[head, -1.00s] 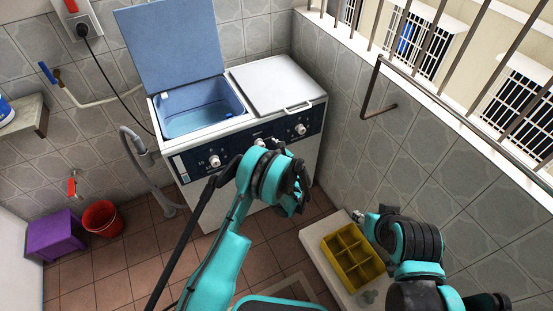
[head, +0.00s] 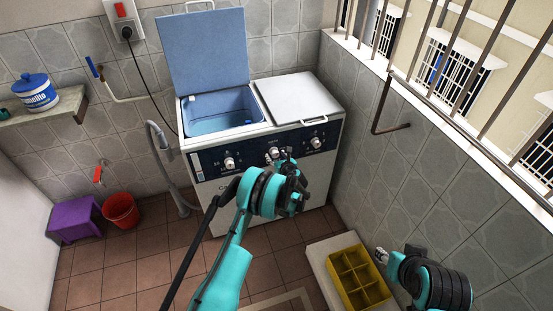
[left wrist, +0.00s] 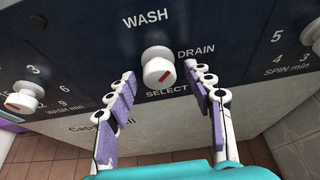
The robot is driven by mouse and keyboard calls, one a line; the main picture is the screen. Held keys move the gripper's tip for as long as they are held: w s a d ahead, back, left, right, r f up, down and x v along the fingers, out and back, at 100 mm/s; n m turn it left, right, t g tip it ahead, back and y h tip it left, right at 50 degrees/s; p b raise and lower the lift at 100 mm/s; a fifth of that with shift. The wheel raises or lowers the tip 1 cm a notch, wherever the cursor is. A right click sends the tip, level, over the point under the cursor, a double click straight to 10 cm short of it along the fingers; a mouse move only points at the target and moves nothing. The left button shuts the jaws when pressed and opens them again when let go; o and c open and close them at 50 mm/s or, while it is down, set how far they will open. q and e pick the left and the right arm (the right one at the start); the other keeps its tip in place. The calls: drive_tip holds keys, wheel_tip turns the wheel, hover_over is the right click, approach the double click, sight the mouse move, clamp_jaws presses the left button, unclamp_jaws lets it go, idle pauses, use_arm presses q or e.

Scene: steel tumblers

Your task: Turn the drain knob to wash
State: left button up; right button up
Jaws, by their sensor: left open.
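The drain knob (left wrist: 158,66) is a white round knob with a red mark, on the dark panel of the washing machine (head: 262,152). WASH is printed above it, DRAIN at its upper right and SELECT below. The red mark slants toward the upper right. In the head view the knob (head: 273,153) sits between two other knobs. My left gripper (left wrist: 160,82) is open, its purple-padded fingers on either side of and below the knob, apparently not touching it. It also shows before the panel in the head view (head: 286,158). My right gripper (head: 381,256) is low at right, its fingers too small to judge.
The washer's blue lid (head: 206,48) stands open over the tub. A wash timer knob (left wrist: 24,96) lies left of the drain knob and a spin timer knob (head: 316,143) right. A yellow divided tray (head: 358,280) is near my right arm. A red bucket (head: 121,210) stands at left.

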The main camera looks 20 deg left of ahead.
use_arm(q)
drive_tip(key=shift+w, duration=0.1)
drive_tip(key=c, duration=1.2)
drive_tip(key=shift+o, duration=0.2)
drive_tip(key=shift+a+n, duration=0.1)
drive_tip(key=shift+n, duration=0.2)
drive_tip(key=shift+a+n+t+h, duration=0.1)
drive_tip(key=shift+n+t+h, duration=0.65)
drive_tip(key=shift+n, duration=0.45)
drive_tip(key=shift+n+t+h, duration=0.55)
drive_tip(key=shift+n, duration=0.85)
